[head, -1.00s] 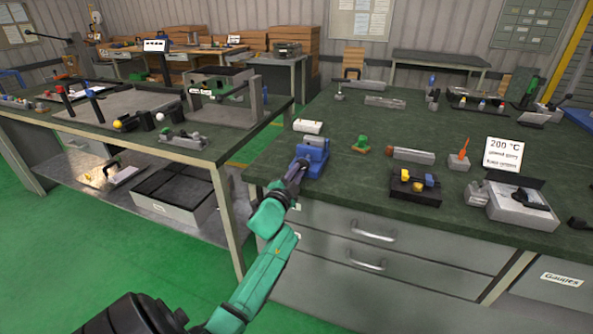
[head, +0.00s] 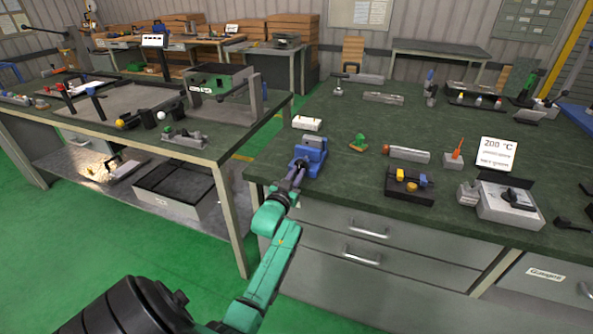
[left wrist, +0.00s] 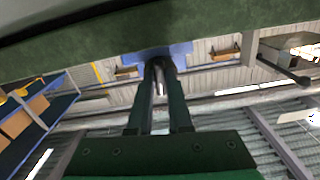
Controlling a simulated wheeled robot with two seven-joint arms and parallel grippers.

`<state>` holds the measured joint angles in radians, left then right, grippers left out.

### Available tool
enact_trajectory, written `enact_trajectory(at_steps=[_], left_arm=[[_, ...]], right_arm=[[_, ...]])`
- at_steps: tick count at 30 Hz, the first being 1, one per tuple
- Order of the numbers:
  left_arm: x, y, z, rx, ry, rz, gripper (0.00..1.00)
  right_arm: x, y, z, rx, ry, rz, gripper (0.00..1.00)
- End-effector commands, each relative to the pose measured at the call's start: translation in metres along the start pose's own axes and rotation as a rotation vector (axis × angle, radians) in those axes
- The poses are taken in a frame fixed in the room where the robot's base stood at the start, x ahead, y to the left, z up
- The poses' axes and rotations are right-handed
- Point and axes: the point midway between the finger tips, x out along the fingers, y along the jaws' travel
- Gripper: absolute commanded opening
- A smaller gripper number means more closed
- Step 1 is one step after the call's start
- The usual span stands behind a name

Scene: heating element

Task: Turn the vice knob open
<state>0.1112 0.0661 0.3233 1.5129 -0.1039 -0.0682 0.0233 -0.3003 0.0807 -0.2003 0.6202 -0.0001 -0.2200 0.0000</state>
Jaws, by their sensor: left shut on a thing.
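A blue vice (head: 311,150) sits at the near left corner of the green-topped workbench. My left gripper (head: 297,174) reaches up to the vice's near side, level with the bench edge. In the left wrist view, the blue of the vice (left wrist: 172,50) shows just beyond my left fingertips (left wrist: 158,66). The fingers come together at their tips, shut on the vice knob, which they mostly hide. How far the knob is turned cannot be told. My right gripper is out of view.
On the same bench (head: 350,115), a white box (head: 307,123) stands behind the vice. A second bench stands left, across a floor gap.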

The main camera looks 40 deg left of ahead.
Motion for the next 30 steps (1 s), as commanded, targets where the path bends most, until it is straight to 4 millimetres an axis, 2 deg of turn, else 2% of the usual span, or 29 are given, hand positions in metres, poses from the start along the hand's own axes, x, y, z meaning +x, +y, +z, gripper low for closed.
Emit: enact_trajectory(at_steps=[9, 23, 24, 26, 30], left_arm=[[-0.0006, 0.0011, 0.0024, -0.111, -0.006, 0.000, 0.00], [-0.0006, 0.0014, 0.0034, -0.127, -0.007, 0.001, 0.00], [-0.0006, 0.0015, 0.0034, -0.127, -0.007, 0.001, 0.25], [-0.0006, 0.0015, 0.0033, -0.126, -0.007, 0.001, 0.47], [-0.0003, 0.0011, 0.0020, -0.125, -0.004, 0.000, 0.47]], right_arm=[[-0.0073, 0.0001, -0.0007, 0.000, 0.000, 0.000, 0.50], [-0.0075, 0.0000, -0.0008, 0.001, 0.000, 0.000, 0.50], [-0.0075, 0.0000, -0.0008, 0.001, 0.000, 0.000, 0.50], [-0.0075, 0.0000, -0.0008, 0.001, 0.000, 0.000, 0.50], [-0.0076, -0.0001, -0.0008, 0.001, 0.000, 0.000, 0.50]])
